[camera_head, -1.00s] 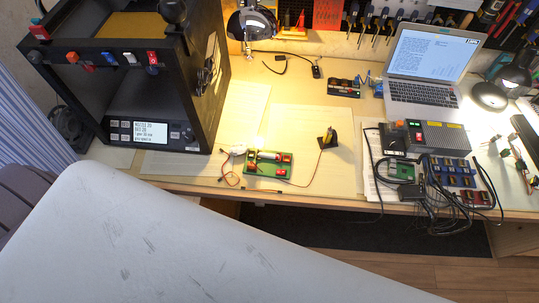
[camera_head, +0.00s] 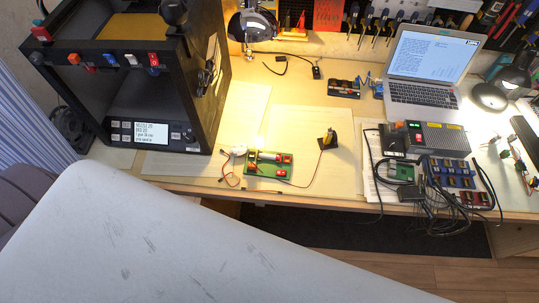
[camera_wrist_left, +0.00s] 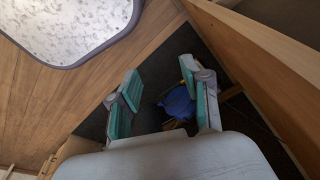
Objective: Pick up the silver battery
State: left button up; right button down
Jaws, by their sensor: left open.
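The silver battery (camera_head: 268,156) appears as a small, bright cylinder lying on a green circuit board (camera_head: 256,169) near the front edge of the workbench, in the head view. Red parts sit beside it on the board. My left gripper (camera_wrist_left: 167,90) shows in the left wrist view, with its two teal-padded fingers apart and nothing between them. It is low, beside the wooden bench, and the battery is not in that view. My left gripper does not show in the head view. My right gripper is in neither view.
A black 3D printer (camera_head: 150,135) stands left of the board. A small black stand (camera_head: 328,140) with a red wire is right of it. A laptop (camera_head: 425,65), a grey box (camera_head: 445,137) and cabled modules are further right. A blue object (camera_wrist_left: 178,103) lies beyond my left fingers.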

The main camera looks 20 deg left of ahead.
pick_arm(q)
jog(key=w+d+r+m, duration=0.1)
jog(key=w+r, duration=0.3)
jog(key=r, duration=0.6)
jog(key=w+d+r+m+t+h, duration=0.15)
jog(key=w+r, duration=0.25)
jog(key=r, duration=0.7)
jog(key=w+d+r+m, duration=0.15)
jog(key=w+r, duration=0.35)
jog(key=r, duration=0.5)
jog(key=w+a+r+m+g, duration=0.1)
jog(key=w+r+m, duration=0.15)
jog(key=w, duration=0.35)
jog(key=w+a+r+m+g+p, duration=0.1)
jog(key=w+r+m, duration=0.1)
jog(key=w+m, duration=0.25)
jog(key=w+a+r+m+g, duration=0.1)
jog(key=w+r+m, duration=0.1)
jog(key=w, duration=0.4)
send_over(269, 155)
jog(key=a, duration=0.1)
notch_tip(269, 155, down, 8)
jog(key=shift+w+r+p, duration=0.1)
jog(key=shift+p, duration=0.3)
jog(key=f, duration=0.1)
jog(key=f+p, duration=0.1)
jog(key=f, duration=0.2)
jog(key=shift+s+d+f, duration=0.2)
jog(key=shift+d+f, duration=0.15)
jog(key=shift+f, duration=0.45)
